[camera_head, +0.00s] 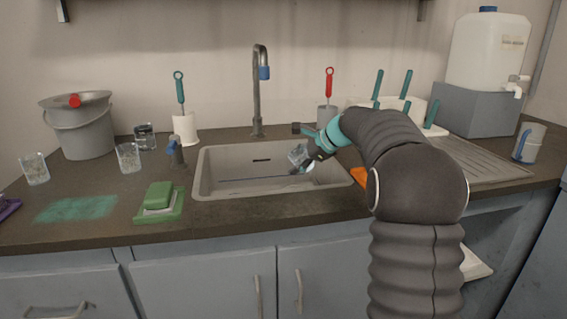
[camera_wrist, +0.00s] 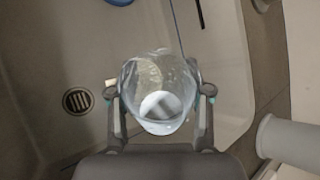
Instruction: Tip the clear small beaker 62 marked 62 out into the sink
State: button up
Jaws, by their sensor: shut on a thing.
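My gripper (camera_head: 308,156) is shut on a small clear beaker (camera_head: 298,155) over the right part of the grey sink (camera_head: 205,183). In the wrist view, the beaker (camera_wrist: 160,80) sits between the two fingers (camera_wrist: 160,100), and I look into its open mouth. Its inside looks clear with a pale patch low down; I cannot tell whether liquid is in it. It appears tilted in the head view. No marking on it is readable. The sink drain (camera_wrist: 78,100) shows to the left of the beaker in the wrist view.
A tall faucet (camera_head: 257,95) with a blue part stands behind the sink. Clear glasses (camera_head: 128,158) (camera_head: 34,168), a green sponge on a dish (camera_head: 158,197) and a grey bucket (camera_head: 82,130) are on the left. A draining rack (camera_head: 415,108) and water container (camera_head: 488,55) stand right.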

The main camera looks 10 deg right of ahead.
jog(key=shift+w+d+m+y, duration=0.2)
jog(key=shift+m+y, duration=0.1)
jog(key=shift+y, duration=0.1)
jog(key=shift+w+d+r+g+y, duration=0.1)
jog(key=shift+d+r+g+y, duration=0.1)
jog(key=shift+r, duration=0.25)
jog(key=shift+w+d+r+g+y, duration=0.1)
jog(key=shift+d+r+g+y, duration=0.1)
jog(key=shift+r, duration=0.25)
jog(key=shift+w+d+m+g+y, duration=0.35)
jog(key=shift+d+m+y, duration=0.25)
jog(key=shift+m+y, duration=0.15)
jog(key=shift+w+d+r+m+y, duration=0.2)
jog(key=shift+d+r+m+y, duration=0.2)
jog(key=shift+y, duration=0.15)
jog(key=shift+w+d+r+m+g+y, duration=0.1)
jog(key=shift+d+r+m+y, duration=0.15)
jog(key=shift+r, duration=0.25)
jog(key=shift+w+d+r+m+g+y, duration=0.1)
jog(key=shift+r+g+y, duration=0.05)
jog(key=shift+r+y, duration=0.25)
jog(key=shift+w+d+r+m+g+y, duration=0.1)
jog(key=shift+r+m+y, duration=0.15)
jog(key=shift+r, duration=0.3)
